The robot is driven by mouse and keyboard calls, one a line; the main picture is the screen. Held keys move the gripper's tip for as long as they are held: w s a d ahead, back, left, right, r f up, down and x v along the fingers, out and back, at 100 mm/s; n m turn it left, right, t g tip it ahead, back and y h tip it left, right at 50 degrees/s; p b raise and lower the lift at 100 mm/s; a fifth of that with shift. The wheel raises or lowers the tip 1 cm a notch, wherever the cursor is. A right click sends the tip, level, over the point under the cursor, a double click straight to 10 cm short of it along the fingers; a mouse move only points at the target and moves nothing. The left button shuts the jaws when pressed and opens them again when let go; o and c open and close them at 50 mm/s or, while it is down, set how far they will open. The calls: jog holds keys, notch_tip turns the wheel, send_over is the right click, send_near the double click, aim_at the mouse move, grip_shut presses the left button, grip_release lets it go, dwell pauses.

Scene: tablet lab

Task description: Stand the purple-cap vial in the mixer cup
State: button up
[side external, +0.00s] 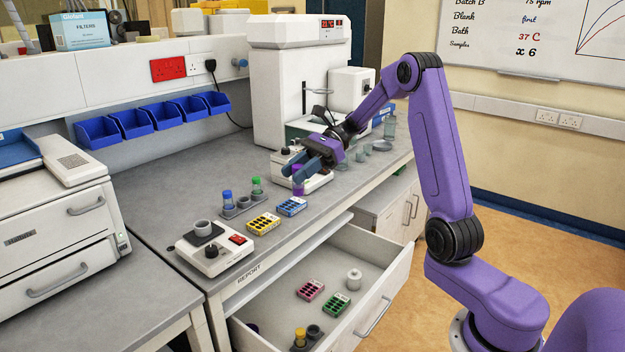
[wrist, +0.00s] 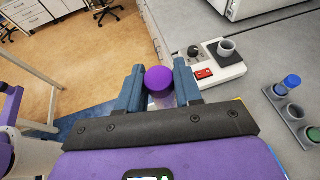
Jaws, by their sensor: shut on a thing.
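My gripper (side external: 299,176) is shut on the purple-cap vial (side external: 298,185), holding it above the bench. In the wrist view the purple cap (wrist: 158,78) sits between the two blue fingers, with a little of the clear body below it. The vial's lower end is hard to make out. The cup also shows in the wrist view (wrist: 227,47), right of and beyond the vial.
A grey rack (side external: 243,207) holds a blue-cap vial (side external: 227,197) and a green-cap vial (side external: 257,186), between gripper and mixer. Yellow (side external: 264,224) and blue (side external: 291,206) blocks lie nearby. An open drawer (side external: 375,315) juts out below. A white device (side external: 318,183) is by my gripper.

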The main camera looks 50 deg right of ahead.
jog(key=w+a+m+t+h, duration=0.1)
jog(key=w+a+m+t, duration=0.2)
jog(key=w+a, duration=0.55)
jog(key=w+a+m+t+h, duration=0.1)
jog(key=w+a+m+t, duration=0.15)
jog(key=w+a, duration=0.65)
jog(key=shift+h, duration=0.3)
jog(key=shift+w+d+f, duration=0.55)
jog(key=shift+f, duration=1.25)
jog(key=shift+w+d+f, duration=0.5)
jog(key=shift+d+f, duration=0.05)
jog(key=shift+f, duration=1.25)
jog(key=shift+w+d+f, duration=0.55)
jog(key=shift+f, duration=1.25)
jog(key=shift+f, duration=0.4)
jog(key=o, duration=1.5)
notch_tip(320, 180, up, 8)
jog(key=shift+r, duration=0.25)
